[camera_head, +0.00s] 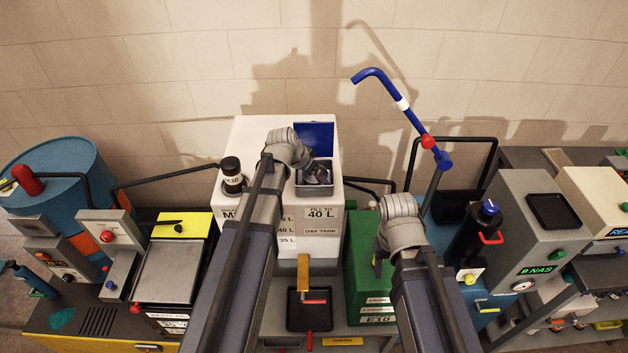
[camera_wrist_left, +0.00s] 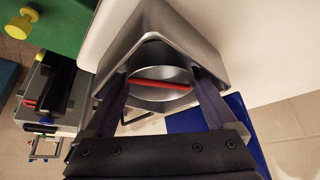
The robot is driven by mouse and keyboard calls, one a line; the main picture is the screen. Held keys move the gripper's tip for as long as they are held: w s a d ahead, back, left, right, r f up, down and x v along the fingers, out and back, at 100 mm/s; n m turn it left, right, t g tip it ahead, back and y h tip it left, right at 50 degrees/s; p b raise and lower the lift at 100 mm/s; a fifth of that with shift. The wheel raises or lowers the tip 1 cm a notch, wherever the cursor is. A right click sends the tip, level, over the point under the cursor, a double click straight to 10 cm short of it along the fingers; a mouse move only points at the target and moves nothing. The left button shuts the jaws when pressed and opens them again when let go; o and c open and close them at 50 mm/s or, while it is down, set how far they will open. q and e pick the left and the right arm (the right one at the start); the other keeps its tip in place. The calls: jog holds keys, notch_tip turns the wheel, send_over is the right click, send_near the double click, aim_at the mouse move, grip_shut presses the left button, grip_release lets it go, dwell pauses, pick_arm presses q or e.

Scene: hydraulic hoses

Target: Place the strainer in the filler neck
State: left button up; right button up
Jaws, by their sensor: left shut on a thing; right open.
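The filler neck (camera_head: 316,190) is a square grey metal box on top of the white day tank (camera_head: 325,240), with its blue lid (camera_head: 315,134) raised behind it. The neck also shows in the left wrist view (camera_wrist_left: 165,27). My left gripper (camera_head: 318,172) is at the neck's opening. In the left wrist view, its fingers (camera_wrist_left: 160,90) are shut on the strainer (camera_wrist_left: 155,98), a round metal cup with a red bar across it. The strainer appears within the square opening; its depth and seating cannot be told. My right gripper (camera_head: 382,262) is open and apparently empty beside the green container.
A black-capped cylinder (camera_head: 232,178) stands on the tank's left side. The green container (camera_head: 362,270) is right of the tank. A blue bent pipe (camera_head: 395,95) rises at the right. A black tray (camera_head: 309,312) lies in front. Machines crowd both sides.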

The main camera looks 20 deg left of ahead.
pick_arm(q)
jog(key=shift+f, duration=0.15)
jog(key=o, duration=1.2)
jog(key=shift+c, duration=0.2)
jog(key=shift+s+r+p, duration=0.1)
jog(key=shift+r+p, duration=0.3)
jog(key=shift+r, duration=0.05)
jog(key=p+v, duration=1)
jog(key=v, duration=0.2)
jog(key=s+d+f+n+g+y, duration=0.1)
jog(key=s+d+g+y, duration=0.1)
jog(key=s+d, duration=0.6)
jog(key=s+d+f+n+g+y, duration=0.1)
jog(key=s+d+f+g+y, duration=0.1)
jog(key=s+d, duration=0.6)
jog(key=s+g, duration=0.1)
jog(key=s, duration=0.2)
jog(key=shift+d+f+g, duration=0.15)
jog(key=shift+g, duration=0.15)
